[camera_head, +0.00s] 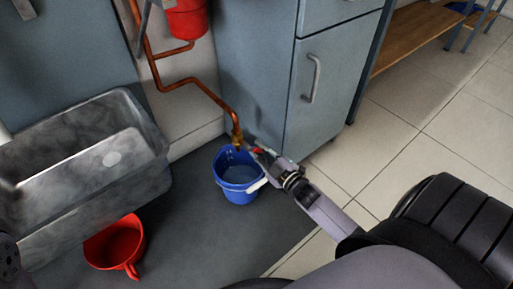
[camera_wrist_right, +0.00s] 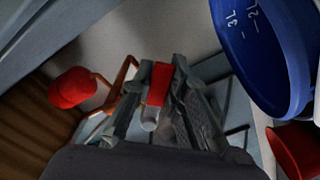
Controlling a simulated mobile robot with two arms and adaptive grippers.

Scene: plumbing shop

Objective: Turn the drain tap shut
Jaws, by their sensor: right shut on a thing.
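The brass drain tap (camera_head: 237,137) sits at the low end of a copper pipe, above a blue bucket (camera_head: 240,195). Its red lever handle (camera_head: 258,150) shows as a small red patch at my right gripper (camera_head: 266,158). In the right wrist view the red handle (camera_wrist_right: 158,85) is between the two fingers, and the right gripper is shut on it. The fingers hide part of the handle, and I cannot tell its exact angle. Whether water is running from the tap is too small to tell.
A grey metal sink (camera_head: 140,190) stands at the left, with a red bucket (camera_head: 115,243) on the floor below. A blue-grey cabinet (camera_head: 265,75) stands close behind the tap. A red vessel (camera_head: 187,20) hangs above. The tiled floor (camera_head: 430,110) at right is clear.

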